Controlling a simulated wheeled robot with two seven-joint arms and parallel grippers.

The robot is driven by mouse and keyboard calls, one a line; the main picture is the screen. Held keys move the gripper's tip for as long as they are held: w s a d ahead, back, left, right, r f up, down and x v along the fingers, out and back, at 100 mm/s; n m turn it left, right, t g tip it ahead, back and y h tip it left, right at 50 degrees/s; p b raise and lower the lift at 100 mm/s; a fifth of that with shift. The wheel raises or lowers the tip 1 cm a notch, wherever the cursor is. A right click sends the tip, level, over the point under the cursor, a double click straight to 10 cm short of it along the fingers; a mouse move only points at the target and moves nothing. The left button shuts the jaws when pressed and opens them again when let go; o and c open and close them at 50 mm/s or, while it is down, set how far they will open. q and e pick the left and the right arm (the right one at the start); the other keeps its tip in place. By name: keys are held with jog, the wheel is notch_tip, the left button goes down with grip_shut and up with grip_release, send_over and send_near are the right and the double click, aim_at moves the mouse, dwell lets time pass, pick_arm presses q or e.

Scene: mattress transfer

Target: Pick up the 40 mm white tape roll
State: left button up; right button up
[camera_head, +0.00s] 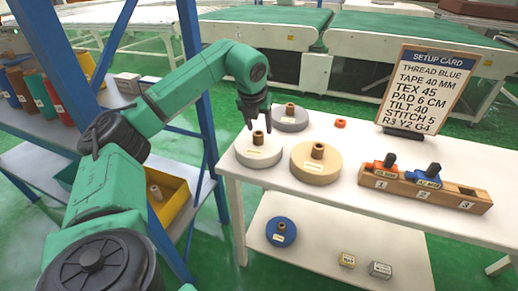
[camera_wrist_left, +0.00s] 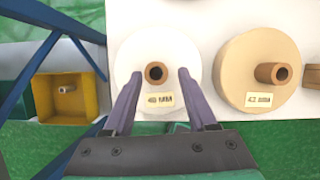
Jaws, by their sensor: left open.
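The white tape roll (camera_head: 243,152) lies flat at the left end of the white table, with a brown core standing up from its middle. In the left wrist view the roll (camera_wrist_left: 157,48) has a label that seems to read 40 MM. My left gripper (camera_head: 255,121) is open and empty, pointing down above the roll. In the wrist view its fingertips (camera_wrist_left: 160,74) lie to either side of the core. Contact with the core cannot be told. My right gripper is not in view.
A tan roll (camera_head: 312,168) sits close to the right and a grey roll (camera_head: 288,124) behind. Farther right are a wooden block holder (camera_head: 455,196) and the setup card (camera_head: 428,85). A blue shelf post (camera_head: 192,60) stands left. A blue roll (camera_head: 281,240) lies on the lower shelf.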

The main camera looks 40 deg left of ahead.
aim_at(260, 134)
pick_arm(q)
jog(key=x, duration=0.4)
jog(key=shift+s+f, duration=0.15)
jog(key=shift+f, duration=0.05)
jog(key=shift+r, duration=0.1)
grip_shut()
dwell(1.0)
